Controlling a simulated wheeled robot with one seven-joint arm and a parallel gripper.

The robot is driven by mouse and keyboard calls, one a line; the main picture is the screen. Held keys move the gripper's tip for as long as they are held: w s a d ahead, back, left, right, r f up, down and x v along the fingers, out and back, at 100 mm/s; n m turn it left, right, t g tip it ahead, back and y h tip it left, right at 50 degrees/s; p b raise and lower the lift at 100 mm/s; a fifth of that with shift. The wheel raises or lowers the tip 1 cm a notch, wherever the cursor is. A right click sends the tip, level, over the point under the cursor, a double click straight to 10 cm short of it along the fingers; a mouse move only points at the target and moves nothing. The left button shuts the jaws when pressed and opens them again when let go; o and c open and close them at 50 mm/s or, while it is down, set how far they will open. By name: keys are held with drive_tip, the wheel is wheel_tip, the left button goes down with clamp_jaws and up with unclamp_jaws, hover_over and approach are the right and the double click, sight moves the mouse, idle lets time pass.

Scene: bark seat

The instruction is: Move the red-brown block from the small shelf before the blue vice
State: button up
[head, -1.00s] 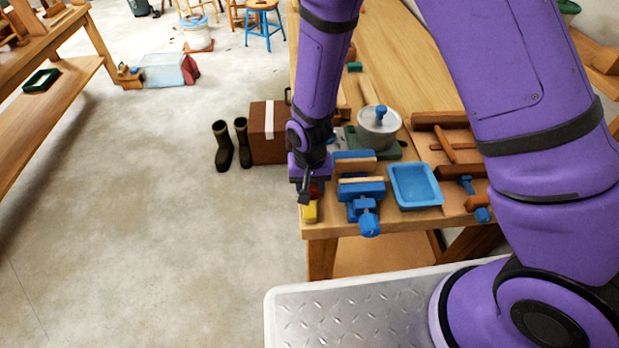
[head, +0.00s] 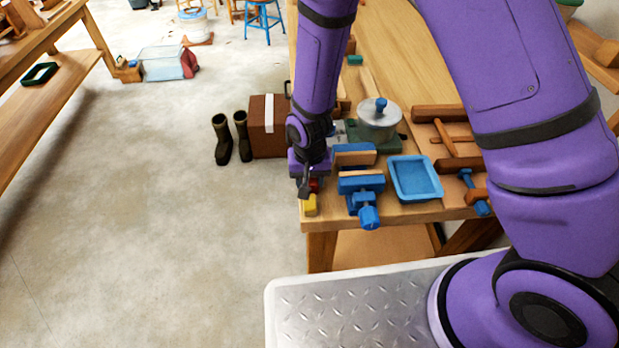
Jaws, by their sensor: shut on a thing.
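My gripper (head: 308,188) points down over the near left corner of the workbench, just left of the blue vice (head: 362,190). It is shut on a small red thing, which seems to be the red-brown block (head: 315,185); the fingers hide most of it. A yellow block (head: 310,206) is at the bench corner just in front of the gripper. I cannot tell whether the red block touches the bench or the yellow block. I cannot make out which surface is the small shelf.
A blue tray (head: 415,180) lies right of the vice. A lidded metal pot (head: 379,122) stands behind it. Brown wooden pieces and a blue-handled tool lie farther right. Boots (head: 222,140) and a brown box (head: 262,126) stand on the floor to the left.

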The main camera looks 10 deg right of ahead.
drive_tip(key=shift+f, duration=0.25)
drive_tip(key=o, duration=1.3)
drive_tip(key=shift+o, duration=0.2)
drive_tip(key=shift+r, duration=3.45)
drive_tip(key=shift+r, duration=0.1)
